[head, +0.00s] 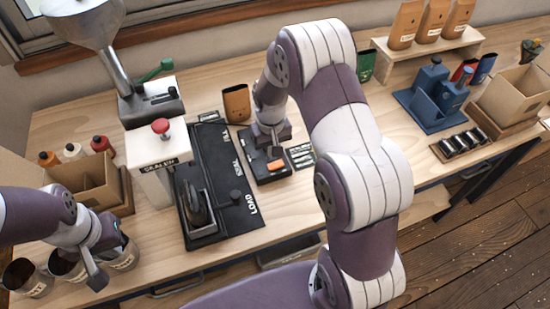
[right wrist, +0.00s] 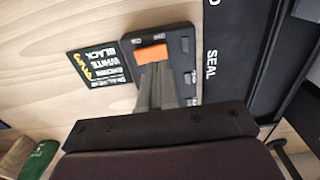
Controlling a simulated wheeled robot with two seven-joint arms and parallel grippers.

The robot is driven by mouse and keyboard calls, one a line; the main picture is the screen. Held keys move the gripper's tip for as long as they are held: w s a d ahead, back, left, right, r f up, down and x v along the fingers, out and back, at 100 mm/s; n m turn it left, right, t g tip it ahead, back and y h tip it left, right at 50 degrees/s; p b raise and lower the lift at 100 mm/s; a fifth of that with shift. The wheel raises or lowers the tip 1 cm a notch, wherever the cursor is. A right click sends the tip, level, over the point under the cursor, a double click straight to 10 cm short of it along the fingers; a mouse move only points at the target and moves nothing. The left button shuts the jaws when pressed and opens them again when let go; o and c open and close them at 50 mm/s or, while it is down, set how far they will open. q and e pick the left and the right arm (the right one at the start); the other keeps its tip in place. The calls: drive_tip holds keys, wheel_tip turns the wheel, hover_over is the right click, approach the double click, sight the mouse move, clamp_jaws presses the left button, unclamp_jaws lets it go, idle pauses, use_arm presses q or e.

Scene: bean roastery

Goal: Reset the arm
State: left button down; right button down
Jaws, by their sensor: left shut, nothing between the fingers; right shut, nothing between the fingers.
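My right arm reaches over the wooden counter. Its gripper (head: 276,150) is shut and empty, pointing down at a small black panel (head: 261,176) with an orange button (head: 276,166). In the right wrist view the shut fingers (right wrist: 154,72) end right at the orange button (right wrist: 151,54) on the black panel (right wrist: 184,55); whether they touch it I cannot tell.
A sealing machine with a red knob (head: 160,126) and a black mat (head: 233,178) stand left of the panel. A printed card (head: 301,156) lies beside it. A cardboard box (head: 88,185), a blue holder (head: 431,97) and a shelf of brown bags (head: 428,44) surround them.

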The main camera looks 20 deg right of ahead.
wheel_tip(320, 180, up, 3)
drive_tip(key=shift+p, duration=0.9)
drive_tip(key=s+a+r, duration=0.1)
drive_tip(key=s+r, duration=0.4)
drive_tip(key=s, duration=0.2)
drive_tip(key=s+a+r+t, duration=0.1)
drive_tip(key=s+r, duration=0.3)
drive_tip(key=s, duration=0.4)
drive_tip(key=shift+s+a+r+n, duration=0.2)
drive_tip(key=shift+a+r+n, duration=0.2)
drive_tip(key=shift+a, duration=0.3)
drive_tip(key=shift+s, duration=0.1)
